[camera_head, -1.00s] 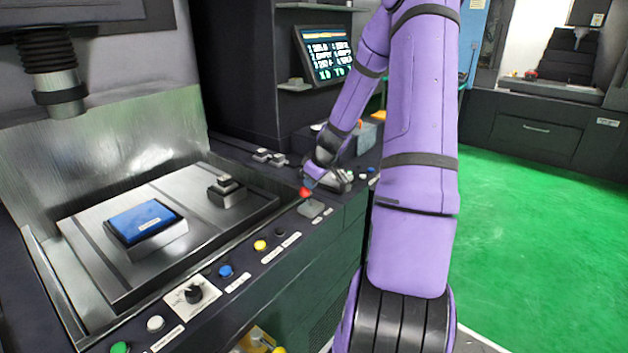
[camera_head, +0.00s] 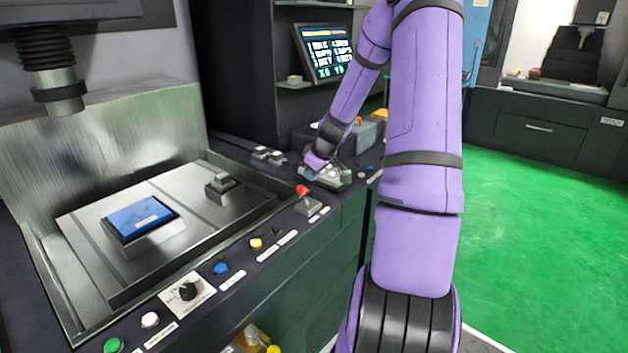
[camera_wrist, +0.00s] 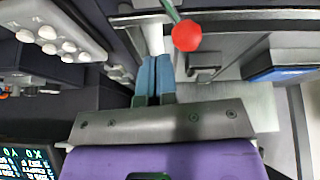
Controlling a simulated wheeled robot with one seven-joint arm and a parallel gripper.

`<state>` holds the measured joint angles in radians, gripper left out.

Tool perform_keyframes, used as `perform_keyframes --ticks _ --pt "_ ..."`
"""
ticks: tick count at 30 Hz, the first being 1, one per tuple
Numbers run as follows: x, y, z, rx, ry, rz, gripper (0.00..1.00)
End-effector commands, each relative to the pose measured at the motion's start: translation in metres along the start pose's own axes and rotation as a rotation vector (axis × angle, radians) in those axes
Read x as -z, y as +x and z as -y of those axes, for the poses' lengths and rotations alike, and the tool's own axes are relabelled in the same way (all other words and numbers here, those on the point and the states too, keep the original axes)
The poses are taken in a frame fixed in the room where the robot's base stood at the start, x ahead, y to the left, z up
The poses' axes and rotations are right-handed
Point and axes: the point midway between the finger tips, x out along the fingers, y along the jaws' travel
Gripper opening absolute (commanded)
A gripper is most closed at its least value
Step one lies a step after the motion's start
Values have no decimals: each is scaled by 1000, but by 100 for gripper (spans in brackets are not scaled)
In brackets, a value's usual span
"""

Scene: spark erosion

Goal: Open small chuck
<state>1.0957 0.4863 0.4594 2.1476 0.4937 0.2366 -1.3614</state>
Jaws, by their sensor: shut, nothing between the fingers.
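A small chuck (camera_head: 224,188) stands at the back right of the machine's work plate, with a small grey block on it. It also shows in the wrist view (camera_wrist: 205,66). A lever with a red ball knob (camera_head: 302,190) rises from a grey base on the front panel; the knob is near my fingertips in the wrist view (camera_wrist: 186,36). My gripper (camera_head: 310,175) is above the panel, just behind and right of the knob. Its blue fingers (camera_wrist: 154,62) are shut with nothing between them. Whether the chuck's jaws are open is too small to tell.
A blue-topped block (camera_head: 142,218) sits on the work plate (camera_head: 185,262). The front panel holds several buttons, including yellow (camera_head: 256,243) and blue (camera_head: 221,268), and a black rotary knob (camera_head: 187,290). A grey pendant with white buttons (camera_wrist: 55,35) lies beside my gripper. A screen (camera_head: 325,52) stands behind.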

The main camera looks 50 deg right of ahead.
Motion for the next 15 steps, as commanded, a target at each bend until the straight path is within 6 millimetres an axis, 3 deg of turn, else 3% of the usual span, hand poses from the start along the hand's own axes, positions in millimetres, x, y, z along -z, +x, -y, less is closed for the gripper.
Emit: perform_keyframes --ticks 2,15 --pt "12 -8 -5 -6 -5 -2 0" --pt "9 -80 17 -11 1 -3 0"
